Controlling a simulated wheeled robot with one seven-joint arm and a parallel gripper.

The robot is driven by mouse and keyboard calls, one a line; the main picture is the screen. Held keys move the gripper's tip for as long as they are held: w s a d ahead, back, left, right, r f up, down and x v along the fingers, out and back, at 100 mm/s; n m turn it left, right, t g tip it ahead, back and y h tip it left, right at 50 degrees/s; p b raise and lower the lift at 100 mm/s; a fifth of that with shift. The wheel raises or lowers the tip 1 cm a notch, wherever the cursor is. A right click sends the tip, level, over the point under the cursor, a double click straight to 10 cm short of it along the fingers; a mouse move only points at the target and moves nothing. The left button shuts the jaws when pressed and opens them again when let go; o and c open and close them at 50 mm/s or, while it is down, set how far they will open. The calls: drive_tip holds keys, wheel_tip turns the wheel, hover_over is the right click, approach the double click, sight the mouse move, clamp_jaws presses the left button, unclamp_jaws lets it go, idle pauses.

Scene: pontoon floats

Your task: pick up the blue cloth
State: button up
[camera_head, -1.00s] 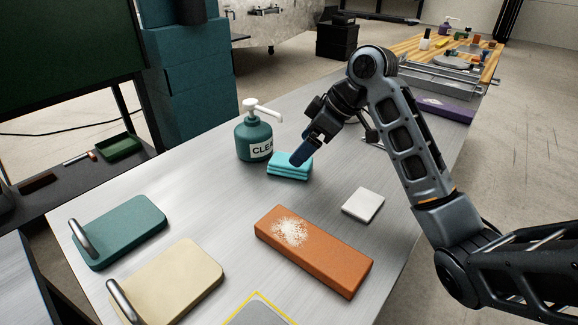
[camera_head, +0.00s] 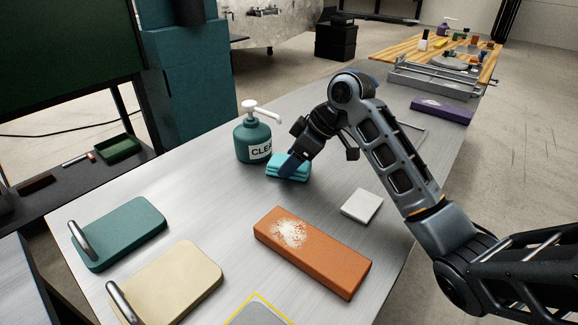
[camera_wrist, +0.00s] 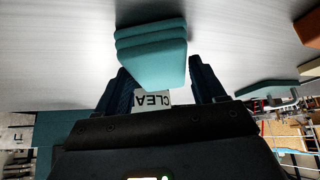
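The blue cloth (camera_head: 302,171), a folded light-blue stack of several layers, lies on the grey metal table in front of the teal pump bottle. In the wrist view the cloth (camera_wrist: 150,45) shows at the upper middle, its near corner reaching between the fingers. My gripper (camera_head: 286,170) points down at the cloth, and its dark blue fingers cover part of it in the head view. In the wrist view my gripper (camera_wrist: 163,72) has its fingers spread, one on each side of the cloth. I cannot tell whether either finger touches it.
The teal pump bottle (camera_head: 252,140) stands close behind and left of the cloth. A white square block (camera_head: 361,205) and an orange block (camera_head: 313,250) with white powder lie nearer. Teal (camera_head: 120,232) and cream (camera_head: 170,283) handled boards lie at left. Bare table surrounds the cloth's front.

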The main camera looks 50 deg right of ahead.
drive_tip(key=c, duration=0.7)
drive_tip(key=shift+o, duration=0.2)
drive_tip(key=shift+r, duration=0.55)
drive_tip(key=r, duration=0.2)
drive_tip(key=d+r, duration=0.1)
drive_tip(key=shift+s+d+r, duration=0.1)
drive_tip(key=shift+s+r, duration=0.25)
drive_tip(key=s+d+r, duration=0.6)
drive_tip(key=d, duration=0.2)
drive_tip(key=shift+s+r, duration=0.15)
drive_tip(key=shift+d, duration=0.1)
